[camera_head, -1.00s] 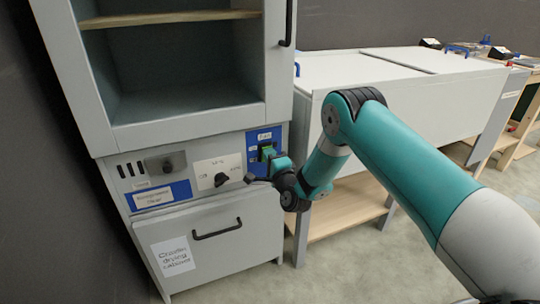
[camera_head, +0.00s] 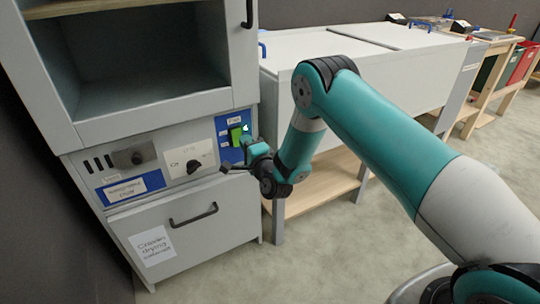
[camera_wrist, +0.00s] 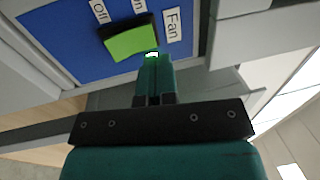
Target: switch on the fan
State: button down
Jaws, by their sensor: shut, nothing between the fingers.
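The fan switch is a green rocker (camera_head: 236,136) on a blue panel (camera_head: 224,127) on the cabinet's front. In the wrist view the rocker (camera_wrist: 131,42) shows a bright green face and a dark side, with labels "Off", "On" (partly cut off) and "Fan" (camera_wrist: 172,25) around it. A small bright green-white spot shows by the fingertips and rocker. My gripper (camera_wrist: 153,60) is shut and empty, its tips close beside the rocker's edge. I cannot tell whether they touch it. In the head view my gripper (camera_head: 248,146) is at the panel's right side.
Below is a drawer with a black handle (camera_head: 194,215). A white bench (camera_head: 375,70) stands close on the right. Open floor lies in front.

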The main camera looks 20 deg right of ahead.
jog(key=s+d+r+b, duration=0.1)
jog(key=s, duration=0.8)
jog(key=shift+d+r, duration=0.25)
jog(key=shift+r, duration=0.05)
